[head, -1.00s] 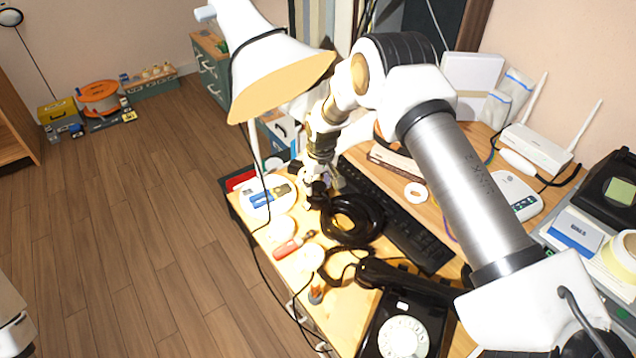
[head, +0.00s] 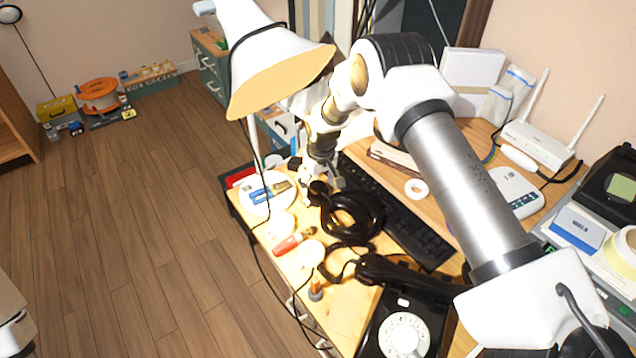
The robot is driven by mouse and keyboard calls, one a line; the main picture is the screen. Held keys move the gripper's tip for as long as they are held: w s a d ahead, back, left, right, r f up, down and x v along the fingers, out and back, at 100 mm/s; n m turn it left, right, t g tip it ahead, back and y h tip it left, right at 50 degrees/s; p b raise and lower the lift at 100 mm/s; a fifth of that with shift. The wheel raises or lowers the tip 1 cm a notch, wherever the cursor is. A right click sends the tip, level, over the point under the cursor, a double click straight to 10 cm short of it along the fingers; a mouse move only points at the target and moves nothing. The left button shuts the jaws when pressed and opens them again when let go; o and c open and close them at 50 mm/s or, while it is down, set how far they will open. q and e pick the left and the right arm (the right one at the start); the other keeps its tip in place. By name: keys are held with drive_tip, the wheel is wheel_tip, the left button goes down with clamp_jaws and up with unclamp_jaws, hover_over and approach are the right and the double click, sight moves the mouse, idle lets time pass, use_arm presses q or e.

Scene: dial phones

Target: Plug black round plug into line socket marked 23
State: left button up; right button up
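A black rotary dial phone (head: 404,336) sits at the front of the wooden desk, its dark handset (head: 410,274) behind the dial. A coil of black cable (head: 352,236) lies on the desk between the phone and my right gripper. My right gripper (head: 318,186) points down at the left end of the coil, close to a small black end piece (head: 319,199), which may be the round plug. The fingertips are small and partly hidden, so I cannot tell whether they hold it. No line socket marked 23 can be made out. My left gripper is not in view.
A white lamp (head: 262,60) overhangs the desk's left side. A black keyboard (head: 405,226), a red-handled screwdriver (head: 290,243) and a white tape roll (head: 416,189) lie near the coil. A white router (head: 538,145) stands at the back right. My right arm hides the desk's middle.

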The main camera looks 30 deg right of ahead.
wheel_tip(320, 180, up, 12)
drive_tip(key=s, duration=0.1)
drive_tip(key=shift+s, duration=0.2)
drive_tip(key=shift+f, duration=0.15)
idle(0.6)
